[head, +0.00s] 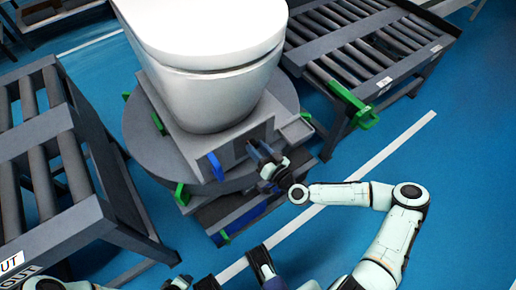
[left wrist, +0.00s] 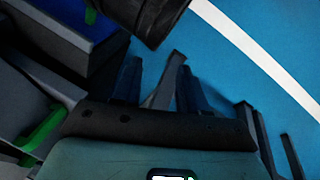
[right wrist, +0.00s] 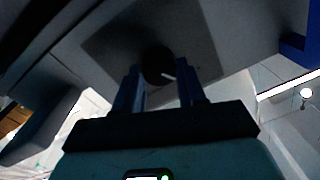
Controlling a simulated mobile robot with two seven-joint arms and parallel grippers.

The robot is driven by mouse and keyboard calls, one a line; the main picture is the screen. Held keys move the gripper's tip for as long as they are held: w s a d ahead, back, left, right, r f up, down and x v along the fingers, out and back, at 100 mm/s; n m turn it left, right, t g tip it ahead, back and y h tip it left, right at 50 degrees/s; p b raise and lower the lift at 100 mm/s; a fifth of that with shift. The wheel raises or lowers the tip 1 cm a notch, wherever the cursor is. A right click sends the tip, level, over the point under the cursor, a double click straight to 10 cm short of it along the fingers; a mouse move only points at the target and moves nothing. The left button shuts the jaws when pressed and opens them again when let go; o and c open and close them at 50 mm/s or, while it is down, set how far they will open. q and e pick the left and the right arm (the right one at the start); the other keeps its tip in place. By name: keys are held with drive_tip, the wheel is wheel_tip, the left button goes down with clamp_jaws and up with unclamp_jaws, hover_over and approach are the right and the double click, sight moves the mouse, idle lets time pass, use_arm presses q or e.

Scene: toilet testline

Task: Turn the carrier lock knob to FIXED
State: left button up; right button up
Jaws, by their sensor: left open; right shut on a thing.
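The carrier lock knob (right wrist: 157,66) is a small round black knob with a white pointer mark, on a dark square plate (right wrist: 110,50) in the right wrist view. The pointer is toward the right of that picture, slightly down. My right gripper (right wrist: 160,90) is shut on the knob, one blue finger on each side. In the head view my right gripper (head: 257,152) reaches the front of the grey carrier (head: 184,140) and largely hides the knob. No FIXED label is readable. My left gripper (left wrist: 157,85) is open and empty, away from the knob.
A white toilet (head: 210,60) stands on the carrier over a round turntable (head: 140,128). Roller conveyors stand left (head: 50,150) and right (head: 370,50). A blue block (head: 216,166) is left of my right gripper. Blue floor (head: 440,170) is open at the right.

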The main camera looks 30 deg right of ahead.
drive_tip(key=m, duration=0.3)
drive_tip(key=shift+p, duration=0.35)
drive_tip(key=m, duration=0.4)
drive_tip(key=shift+f, duration=0.1)
drive_tip(key=m, duration=0.3)
drive_tip(key=shift+f+m, duration=0.1)
drive_tip(key=shift+m, duration=0.3)
use_arm(q)
drive_tip(key=shift+s+d+r, duration=0.35)
drive_tip(key=shift+s+r, duration=0.1)
drive_tip(key=shift+s, duration=0.25)
use_arm(e)
drive_tip(key=shift+m+t+h, duration=0.3)
drive_tip(key=shift+m, duration=2)
drive_tip(key=o, duration=1.1)
drive_tip(key=shift+c, duration=0.2)
